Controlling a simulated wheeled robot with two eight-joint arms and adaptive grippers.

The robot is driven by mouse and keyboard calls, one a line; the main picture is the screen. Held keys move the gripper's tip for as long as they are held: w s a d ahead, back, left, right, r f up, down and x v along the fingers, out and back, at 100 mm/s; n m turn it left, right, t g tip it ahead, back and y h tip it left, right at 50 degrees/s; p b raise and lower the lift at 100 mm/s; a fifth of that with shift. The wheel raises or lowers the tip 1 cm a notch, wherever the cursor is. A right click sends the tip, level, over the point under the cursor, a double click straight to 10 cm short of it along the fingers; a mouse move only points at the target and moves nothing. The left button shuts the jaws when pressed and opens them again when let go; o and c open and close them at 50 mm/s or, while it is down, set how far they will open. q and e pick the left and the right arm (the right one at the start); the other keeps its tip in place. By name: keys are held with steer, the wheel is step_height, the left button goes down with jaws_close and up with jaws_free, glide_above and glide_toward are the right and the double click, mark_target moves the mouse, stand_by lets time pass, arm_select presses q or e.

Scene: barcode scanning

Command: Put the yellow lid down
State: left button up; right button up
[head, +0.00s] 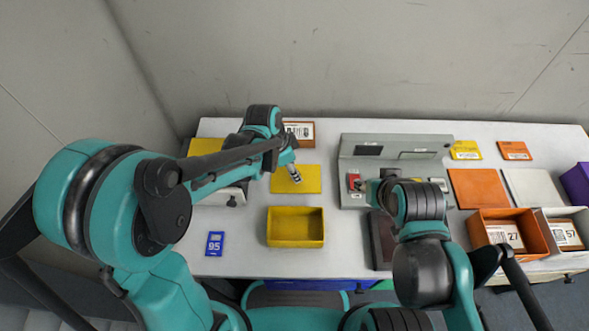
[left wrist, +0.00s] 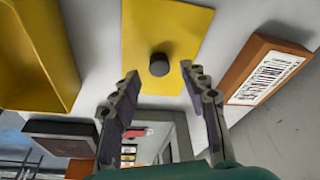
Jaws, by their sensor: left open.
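The yellow lid (head: 310,186) lies flat on the white table, just behind the open yellow box (head: 296,240). In the left wrist view the lid (left wrist: 150,28) has a dark round knob (left wrist: 159,64). My left gripper (head: 294,176) is over the lid; in the left wrist view its two fingers (left wrist: 158,78) are spread wide, with the knob between their tips and clear of both. The yellow box (left wrist: 35,50) also shows in that view. My right gripper (head: 366,186) is beside a red item (head: 354,180) on the grey station; its fingers are too hidden to tell.
An orange box with a barcode label (head: 300,132) stands behind the lid. The grey station (head: 396,146) is to the right. A blue tag marked 95 (head: 215,243) lies at front left.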

mark_target(285, 182)
arm_select(q)
steer(key=p+v, duration=0.3)
steer(key=v, duration=0.7)
steer(key=s+a+r+n+t+y, duration=0.1)
steer(key=s+a+r+n+t, duration=0.2)
steer(key=s+a+n, duration=0.2)
steer(key=s+a+r+n+t+y, duration=0.1)
steer(key=s+a+r+n+t, duration=0.2)
steer(key=s+a+n, duration=0.2)
steer(key=a+n, duration=0.3)
steer(key=a, duration=0.1)
steer(key=shift+s+a+y, duration=0.25)
steer(key=shift+s+y, duration=0.15)
arm_select(e)
step_height(285, 182, up, 4)
steer(key=shift+f, duration=0.1)
arm_select(q)
steer(key=shift+f, duration=0.1)
arm_select(e)
steer(key=shift+f, duration=0.1)
